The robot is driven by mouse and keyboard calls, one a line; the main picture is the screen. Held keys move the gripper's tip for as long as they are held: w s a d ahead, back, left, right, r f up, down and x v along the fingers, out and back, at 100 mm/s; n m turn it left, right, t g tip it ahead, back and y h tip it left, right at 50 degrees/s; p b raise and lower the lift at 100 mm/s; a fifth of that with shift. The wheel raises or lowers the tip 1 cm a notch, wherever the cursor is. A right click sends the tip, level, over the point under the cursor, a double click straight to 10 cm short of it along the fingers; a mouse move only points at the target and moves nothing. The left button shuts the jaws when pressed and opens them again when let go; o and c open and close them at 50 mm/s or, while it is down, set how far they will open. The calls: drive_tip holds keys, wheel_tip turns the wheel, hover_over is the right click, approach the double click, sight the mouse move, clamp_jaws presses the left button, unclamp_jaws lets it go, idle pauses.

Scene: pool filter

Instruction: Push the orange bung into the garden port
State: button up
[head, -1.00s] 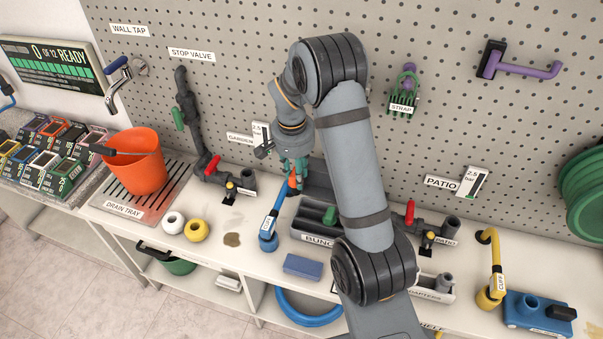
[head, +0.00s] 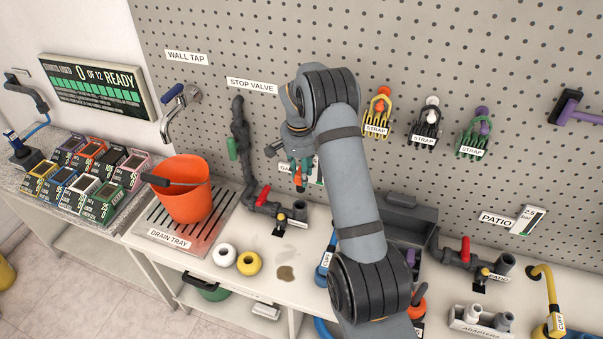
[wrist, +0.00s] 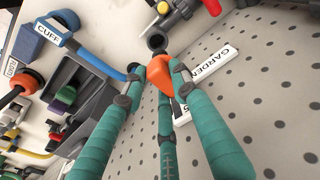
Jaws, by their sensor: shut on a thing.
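The orange bung (head: 299,182) is between the fingers of my gripper (head: 298,171), above the bench and in front of the pegboard. In the wrist view, the teal fingers of my gripper (wrist: 172,78) are shut on the orange bung (wrist: 159,74). The garden port (head: 300,206) is a dark upright opening at the right end of the valve with the red handle. It lies below the bung in the head view. In the wrist view, the garden port (wrist: 157,40) shows just beyond the bung, which looks apart from it. The GARDEN label (wrist: 213,63) is beside it.
The red valve handle (head: 263,195) stands left of the port. A blue cuff hose (head: 323,265) is partly behind my arm. The orange bucket (head: 186,190) stands on the drain tray. White (head: 224,255) and yellow rings (head: 249,263) lie on the bench. A bung tray (wrist: 85,85) is at left in the wrist view.

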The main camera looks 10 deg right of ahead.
sight(301, 189)
drive_tip(key=shift+a, duration=0.15)
drive_tip(key=shift+f+b, duration=0.1)
drive_tip(key=shift+b, duration=0.25)
wheel_tip(301, 189, down, 5)
drive_tip(key=b, duration=0.5)
drive_tip(key=shift+f, duration=0.2)
drive_tip(key=shift+f+b, duration=2.85)
drive_tip(key=shift+b, duration=0.1)
idle(0.8)
drive_tip(key=o, duration=1.2)
drive_tip(key=shift+s+a+r+p, duration=0.15)
drive_tip(key=shift+r+p, duration=0.7)
drive_tip(key=shift+r, duration=0.45)
drive_tip(key=shift+s+r+p, duration=0.15)
drive_tip(key=shift+r+p, duration=0.65)
drive_tip(key=shift+r, duration=0.45)
